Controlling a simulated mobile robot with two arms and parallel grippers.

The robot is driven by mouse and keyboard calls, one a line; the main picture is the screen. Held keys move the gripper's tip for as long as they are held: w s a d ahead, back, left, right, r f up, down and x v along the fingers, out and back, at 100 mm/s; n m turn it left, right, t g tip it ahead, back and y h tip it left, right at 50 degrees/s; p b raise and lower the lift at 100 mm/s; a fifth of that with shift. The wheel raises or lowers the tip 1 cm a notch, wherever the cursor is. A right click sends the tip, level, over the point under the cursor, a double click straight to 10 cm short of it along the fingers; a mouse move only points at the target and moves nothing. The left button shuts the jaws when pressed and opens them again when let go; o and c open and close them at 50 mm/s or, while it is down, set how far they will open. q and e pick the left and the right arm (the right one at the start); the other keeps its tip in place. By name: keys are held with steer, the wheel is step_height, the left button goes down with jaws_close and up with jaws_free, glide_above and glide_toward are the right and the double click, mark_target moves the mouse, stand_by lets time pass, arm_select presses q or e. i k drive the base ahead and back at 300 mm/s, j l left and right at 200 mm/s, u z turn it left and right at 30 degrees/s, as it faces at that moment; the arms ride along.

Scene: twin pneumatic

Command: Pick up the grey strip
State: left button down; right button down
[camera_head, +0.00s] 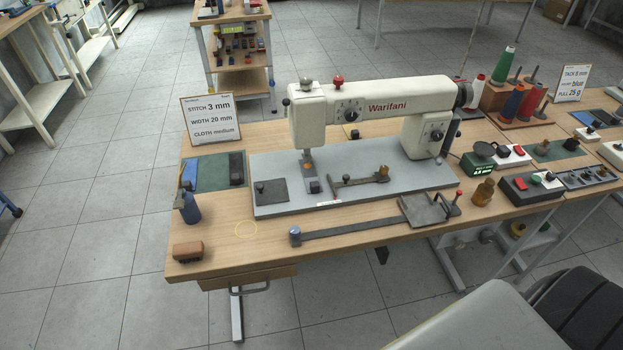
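A dark grey strip (236,168) lies at the right end of a green mat (210,178) on the left of the wooden table. A blue strip (189,174) lies at the mat's left end. I cannot tell from the picture alone which one the task names. Neither of my grippers is in view.
A white sewing machine (385,105) stands on a grey base (300,206) mid-table. A sign (210,118) stands behind the mat. A blue bottle (191,209) and brown block (188,250) sit front left. Thread spools (502,65) and a button box (531,188) are at right.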

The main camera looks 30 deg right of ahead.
mark_target(310, 178)
steer(key=i+l+z, duration=0.15)
steer(key=l+z, duration=0.2)
steer(key=i+l+z, duration=0.15)
steer(key=z, duration=0.2)
steer(key=i+l+z, duration=0.2)
steer(key=z, duration=0.15)
steer(key=l, duration=0.1)
